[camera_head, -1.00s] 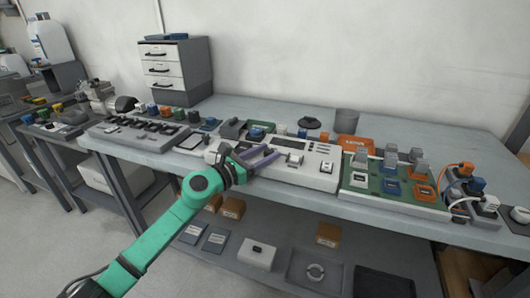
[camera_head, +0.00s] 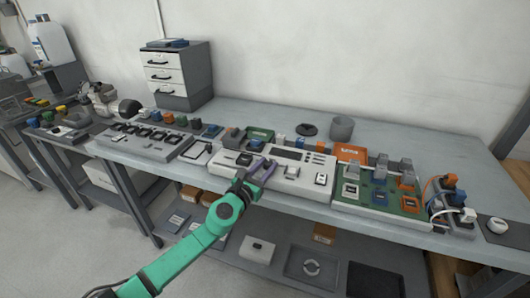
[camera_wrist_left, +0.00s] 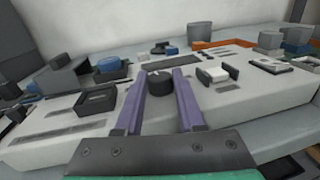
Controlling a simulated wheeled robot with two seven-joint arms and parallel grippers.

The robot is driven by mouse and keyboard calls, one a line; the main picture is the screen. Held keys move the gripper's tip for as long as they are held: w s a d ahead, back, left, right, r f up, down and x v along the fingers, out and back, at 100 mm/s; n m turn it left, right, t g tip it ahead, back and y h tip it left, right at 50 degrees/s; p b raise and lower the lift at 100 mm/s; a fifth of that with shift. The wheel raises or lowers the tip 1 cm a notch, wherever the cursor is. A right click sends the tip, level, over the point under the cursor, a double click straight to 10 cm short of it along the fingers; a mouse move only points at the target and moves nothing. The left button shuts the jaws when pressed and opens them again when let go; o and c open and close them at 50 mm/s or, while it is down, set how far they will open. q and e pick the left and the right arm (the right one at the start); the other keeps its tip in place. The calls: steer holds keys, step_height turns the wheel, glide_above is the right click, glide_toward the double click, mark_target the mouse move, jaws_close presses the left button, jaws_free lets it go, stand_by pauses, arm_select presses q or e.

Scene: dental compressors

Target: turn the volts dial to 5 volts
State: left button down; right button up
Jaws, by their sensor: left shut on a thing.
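The dial is a round dark knob (camera_wrist_left: 160,75) with a pale mark on its top, on the light grey panel (camera_head: 305,178). My left gripper (camera_wrist_left: 159,78) has its two purple fingers on either side of this knob in the left wrist view, shut on it. In the head view the left gripper (camera_head: 256,167) reaches over the front of the panel, and the knob is mostly hidden by the fingers. No volt markings are readable. My right gripper is not in view.
Close to the fingers in the wrist view are a white-capped dark switch (camera_wrist_left: 213,73) and a dark square socket (camera_wrist_left: 97,100). A green board (camera_head: 378,200) with several blocks stands right of the panel. A grey cup (camera_head: 342,128) stands behind. The bench's back strip is mostly clear.

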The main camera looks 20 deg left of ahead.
arm_select(q)
steer(key=n+y+p, duration=0.1)
steer(key=y+p, duration=0.1)
steer(key=n+y+p, duration=0.1)
steer(key=y+p, duration=0.1)
steer(key=shift+d+r+n, duration=0.3)
steer(key=shift+r, duration=0.05)
steer(key=n+y, duration=0.1)
steer(key=y, duration=0.1)
steer(key=shift+d+f+n+y, duration=0.1)
steer(key=shift+f+n+y, duration=0.1)
steer(key=shift+n+y, duration=0.2)
steer(key=y, duration=0.1)
steer(key=n+y, duration=0.2)
steer(key=shift+d+f+g+y, duration=0.15)
steer(key=shift+f+g+y, duration=0.15)
steer(key=shift+g, duration=0.1)
steer(key=shift+w+r+n+g+y+b, duration=0.1)
steer(key=shift+n+g+y+b, duration=0.5)
steer(key=shift+n+y, duration=0.5)
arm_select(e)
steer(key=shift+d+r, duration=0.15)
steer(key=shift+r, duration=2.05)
arm_select(q)
steer(key=shift+r+y, duration=0.1)
steer(key=shift+y, duration=0.2)
steer(key=c, duration=0.8)
jaws_free()
